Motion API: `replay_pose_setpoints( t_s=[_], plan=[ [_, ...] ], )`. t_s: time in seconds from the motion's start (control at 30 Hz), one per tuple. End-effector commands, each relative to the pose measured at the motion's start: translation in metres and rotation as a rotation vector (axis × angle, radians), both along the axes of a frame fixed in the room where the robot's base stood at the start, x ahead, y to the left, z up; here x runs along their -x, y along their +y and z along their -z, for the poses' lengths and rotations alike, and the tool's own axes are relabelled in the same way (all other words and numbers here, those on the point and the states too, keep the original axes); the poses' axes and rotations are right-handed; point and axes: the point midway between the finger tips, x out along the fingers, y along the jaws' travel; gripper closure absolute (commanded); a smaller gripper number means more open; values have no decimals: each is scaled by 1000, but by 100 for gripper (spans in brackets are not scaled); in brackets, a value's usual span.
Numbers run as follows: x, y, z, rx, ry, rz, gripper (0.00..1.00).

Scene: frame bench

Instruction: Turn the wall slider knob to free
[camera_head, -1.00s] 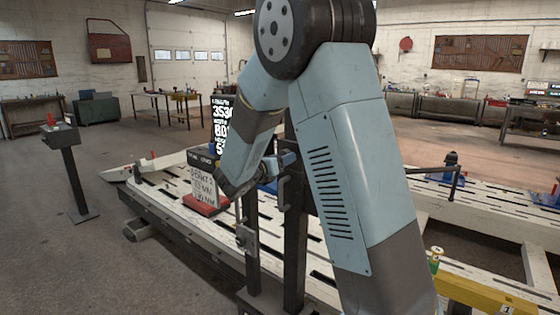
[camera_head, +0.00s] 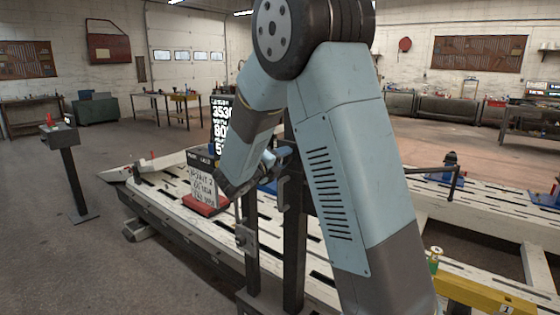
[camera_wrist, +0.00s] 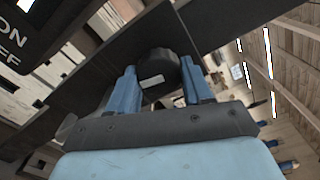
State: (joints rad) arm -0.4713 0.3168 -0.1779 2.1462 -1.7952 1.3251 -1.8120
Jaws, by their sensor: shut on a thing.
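The slider knob (camera_wrist: 158,70) is a dark round knob with a pale mark on its face, at the upper middle of the wrist view. My gripper (camera_wrist: 158,88) has its two blue fingers on either side of it, shut on the knob. In the head view my gripper (camera_head: 284,155) is at the dark upright post (camera_head: 294,240), partly behind my own arm. The knob is hidden there. A dark plate lies behind the knob in the wrist view. Lettering that marks a free position is not readable.
A slotted pale frame bench (camera_head: 165,200) runs beneath the post. A white sign with handwriting (camera_head: 203,188) and a lit number display (camera_head: 221,122) stand beside my forearm.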

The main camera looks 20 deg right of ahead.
Motion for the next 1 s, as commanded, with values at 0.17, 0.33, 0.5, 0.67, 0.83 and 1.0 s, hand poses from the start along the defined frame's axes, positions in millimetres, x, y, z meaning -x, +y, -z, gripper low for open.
replay_pose_setpoints(
  t_s=[0.17, 0.33, 0.5, 0.67, 0.83, 1.0],
  plan=[
    [0, -3, 0, 64, 86, 6, 80],
    [0, -3, 0, 105, 143, 6, 80],
    [0, -3, 0, 125, 172, 6, 80],
    [0, -3, 0, 132, 181, 6, 80],
    [0, -3, 0, 133, 182, 5, 80],
    [0, -3, 0, 133, 182, 5, 48]
  ],
)
